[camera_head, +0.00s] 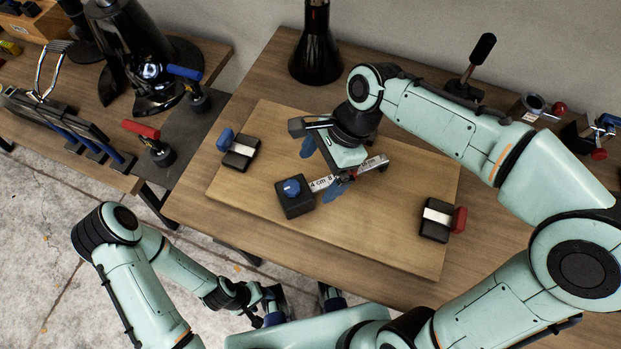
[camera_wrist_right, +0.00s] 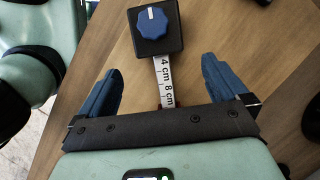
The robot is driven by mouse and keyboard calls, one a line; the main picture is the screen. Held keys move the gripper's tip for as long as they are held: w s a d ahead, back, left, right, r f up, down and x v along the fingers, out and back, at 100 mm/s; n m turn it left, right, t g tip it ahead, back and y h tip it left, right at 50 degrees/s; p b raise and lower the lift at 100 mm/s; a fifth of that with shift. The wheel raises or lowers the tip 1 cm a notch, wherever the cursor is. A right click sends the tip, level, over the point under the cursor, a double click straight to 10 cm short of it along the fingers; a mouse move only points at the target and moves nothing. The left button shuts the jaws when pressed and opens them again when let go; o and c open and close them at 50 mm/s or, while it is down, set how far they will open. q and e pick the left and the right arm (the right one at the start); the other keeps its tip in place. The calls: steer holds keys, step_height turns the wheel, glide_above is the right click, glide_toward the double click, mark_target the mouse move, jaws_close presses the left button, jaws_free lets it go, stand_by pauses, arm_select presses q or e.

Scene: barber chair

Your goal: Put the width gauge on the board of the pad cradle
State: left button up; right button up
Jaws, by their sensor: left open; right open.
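The width gauge (camera_head: 294,196), a black block with a blue knob and a white scale strip marked "4 cm 8 cm", appears to lie on the light wooden board (camera_head: 375,240) of the pad cradle. In the right wrist view the gauge (camera_wrist_right: 155,43) lies ahead, its strip running back between my fingers. My right gripper (camera_head: 320,170) is open above the strip, with one blue finger on each side. The far end of the strip is partly hidden by the gripper. My left gripper (camera_head: 302,299) is open and empty at the table's front side, away from the board.
A black block with a blue knob (camera_head: 239,152) sits on the board's left, and one with a red knob (camera_head: 437,219) on its right. A black flask-shaped object (camera_head: 316,50) stands behind. Clamps and tools line the back right and the left bench. The board's front is clear.

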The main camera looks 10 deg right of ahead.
mark_target(325, 182)
steer(key=shift+v, duration=1.75)
